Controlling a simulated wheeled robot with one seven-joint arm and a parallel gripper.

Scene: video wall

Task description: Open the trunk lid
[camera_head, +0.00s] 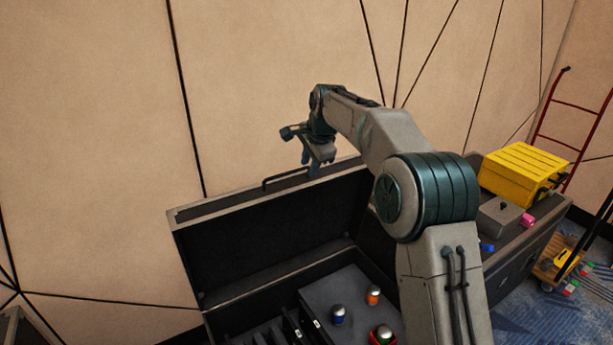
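The black trunk (190,265) stands against the tan wall, with its lid (275,235) raised to a steep, near-upright angle. The dark inside of the lid faces me. A thin dark handle (285,178) shows at the lid's top edge. My gripper (312,168) is at that top edge, just right of the handle, pointing down. Its fingers are small and partly overlap the lid edge, so I cannot tell whether they touch it or are closed. My arm hides the right part of the trunk and lid.
At right, a yellow case (523,172) sits on another dark case (520,250). A red hand truck (572,125) leans behind.

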